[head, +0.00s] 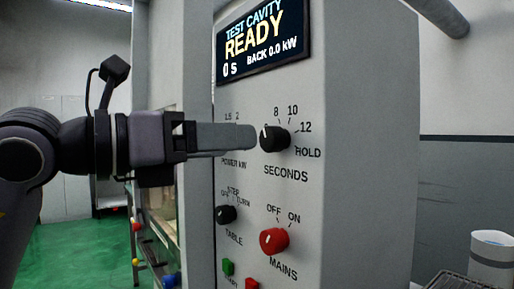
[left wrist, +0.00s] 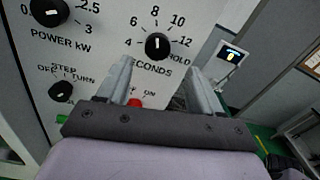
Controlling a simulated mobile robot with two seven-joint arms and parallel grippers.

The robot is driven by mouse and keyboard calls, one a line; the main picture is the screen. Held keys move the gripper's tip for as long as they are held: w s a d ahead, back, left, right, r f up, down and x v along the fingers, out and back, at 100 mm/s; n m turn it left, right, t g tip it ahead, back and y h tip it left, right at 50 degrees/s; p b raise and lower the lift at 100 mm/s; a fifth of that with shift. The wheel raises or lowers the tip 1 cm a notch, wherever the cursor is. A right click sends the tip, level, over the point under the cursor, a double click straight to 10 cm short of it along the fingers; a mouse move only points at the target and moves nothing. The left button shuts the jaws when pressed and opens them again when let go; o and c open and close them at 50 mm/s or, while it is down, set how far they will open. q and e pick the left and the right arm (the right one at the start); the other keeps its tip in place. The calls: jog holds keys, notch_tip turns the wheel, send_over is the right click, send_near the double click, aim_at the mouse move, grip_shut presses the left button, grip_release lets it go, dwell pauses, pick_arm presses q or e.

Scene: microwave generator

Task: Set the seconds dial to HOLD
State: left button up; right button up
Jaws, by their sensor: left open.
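The dial (left wrist: 158,46) also shows in the left wrist view, ahead of the fingertips. My left gripper (head: 250,137) comes in from the left, at the dial's left edge in the head view. In the left wrist view the left gripper (left wrist: 160,68) is open, its two fingers apart with the dial seen between and beyond their tips. Contact cannot be told. My right gripper is not in view.
The display (head: 262,40) reads READY and 0 s. The POWER dial (left wrist: 49,11) is left of SECONDS. Below are the black TABLE dial (head: 226,215), red MAINS dial (head: 273,241), and green (head: 228,267) and red (head: 252,284) buttons. A white cylinder (head: 491,258) stands at lower right.

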aim_at(266, 137)
pick_arm(q)
jog(key=shift+t, duration=0.3)
jog(key=p+x, duration=0.1)
jog(key=x, duration=0.5)
jog(key=shift+w+d+r, duration=0.15)
jog(key=shift+w+d, duration=0.05)
jog(key=shift+w, duration=0.2)
jog(key=c, duration=1.1)
